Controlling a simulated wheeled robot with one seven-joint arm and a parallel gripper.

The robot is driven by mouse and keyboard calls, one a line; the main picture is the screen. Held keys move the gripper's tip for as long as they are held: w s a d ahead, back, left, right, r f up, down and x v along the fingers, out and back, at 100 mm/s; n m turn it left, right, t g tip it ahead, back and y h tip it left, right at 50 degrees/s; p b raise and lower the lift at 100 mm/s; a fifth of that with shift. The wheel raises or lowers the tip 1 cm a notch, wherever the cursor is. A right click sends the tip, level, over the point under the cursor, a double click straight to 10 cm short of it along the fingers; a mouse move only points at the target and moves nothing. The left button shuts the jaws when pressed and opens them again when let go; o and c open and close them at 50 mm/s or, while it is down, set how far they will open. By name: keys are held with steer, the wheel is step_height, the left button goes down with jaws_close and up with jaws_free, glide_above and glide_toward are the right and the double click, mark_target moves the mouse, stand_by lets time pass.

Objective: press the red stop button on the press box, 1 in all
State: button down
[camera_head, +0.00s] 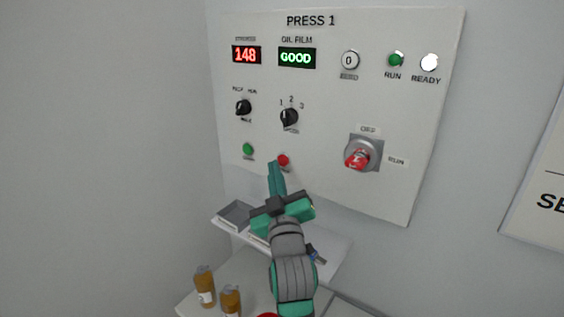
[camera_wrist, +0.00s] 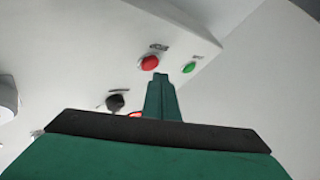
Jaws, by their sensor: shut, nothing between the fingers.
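The press box (camera_head: 330,110), headed PRESS 1, is a pale panel on the wall. Its red stop button (camera_head: 283,160) sits low on the panel, right of a green button (camera_head: 248,149). The red button also shows in the wrist view (camera_wrist: 149,62), with the green button (camera_wrist: 188,68) to its right. My gripper (camera_head: 273,165) is shut and empty, its tips just below and left of the red button in the head view. In the wrist view the fingertips (camera_wrist: 161,76) lie close beside the red button. I cannot tell whether they touch it.
A red rotary switch (camera_head: 358,157) is at the panel's lower right. Black knobs (camera_head: 289,117) sit above the buttons. The displays read 148 and GOOD. A shelf with a grey tray (camera_head: 234,215) and brown bottles (camera_head: 204,285) are below.

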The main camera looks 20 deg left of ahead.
steer(key=shift+s+a, duration=0.3)
steer(key=shift+s, duration=0.5)
steer(key=shift+s+a, duration=0.3)
steer(key=shift+s, duration=0.45)
steer(key=shift+s+a, duration=0.3)
steer(key=shift+s, duration=0.5)
steer(key=s+d+f+m+h, duration=0.2)
steer(key=s+d+f, duration=0.25)
steer(key=f, duration=0.55)
steer(key=s+d+f+m+g+h, duration=0.1)
steer(key=s+d+f+m+h, duration=0.3)
steer(key=f, duration=0.7)
steer(key=s+d+f+m+y, duration=0.1)
steer(key=s+d+f, duration=0.3)
steer(key=f, duration=0.6)
steer(key=s+d+f+m+g+h, duration=0.1)
steer(key=s+d+f, duration=0.1)
steer(key=s, duration=0.8)
steer(key=s+d+f+m+g+h, duration=0.1)
steer(key=s+f, duration=0.3)
steer(key=s, duration=0.6)
steer(key=s+d+f+m+g+h, duration=0.1)
steer(key=s+d+f, duration=0.2)
steer(key=s, duration=0.7)
steer(key=shift+s+d+f, duration=0.25)
steer(key=shift+d+f, duration=0.15)
steer(key=shift+f, duration=0.05)
